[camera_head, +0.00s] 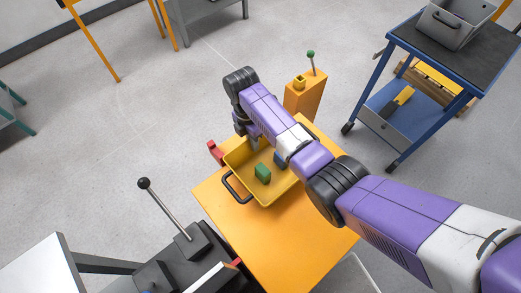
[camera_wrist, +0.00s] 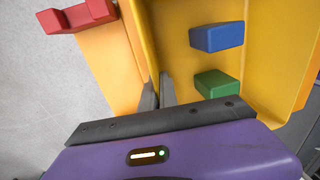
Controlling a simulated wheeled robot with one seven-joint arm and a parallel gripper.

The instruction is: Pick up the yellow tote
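The yellow tote (camera_head: 237,163) sits at the far end of the orange table (camera_head: 285,245), its black handle (camera_head: 237,190) toward the left. A green block (camera_head: 263,173) and a blue block (camera_head: 281,158) lie inside it. The wrist view also shows the tote (camera_wrist: 179,40), the green block (camera_wrist: 217,84) and the blue block (camera_wrist: 217,37). My gripper (camera_wrist: 160,80) is at the tote's far wall, one finger on each side of it. The fingers are close together and appear shut on the wall. My arm hides part of the tote's right side. I cannot tell whether the tote is raised.
A red bracket (camera_head: 215,152) is beside the tote. An orange post (camera_head: 304,95) with a green-knobbed lever stands behind the table. A blue cart (camera_head: 405,35) bearing a grey bin (camera_head: 455,25) is at upper right. A black lever unit (camera_head: 185,250) is at lower left. Open floor lies left.

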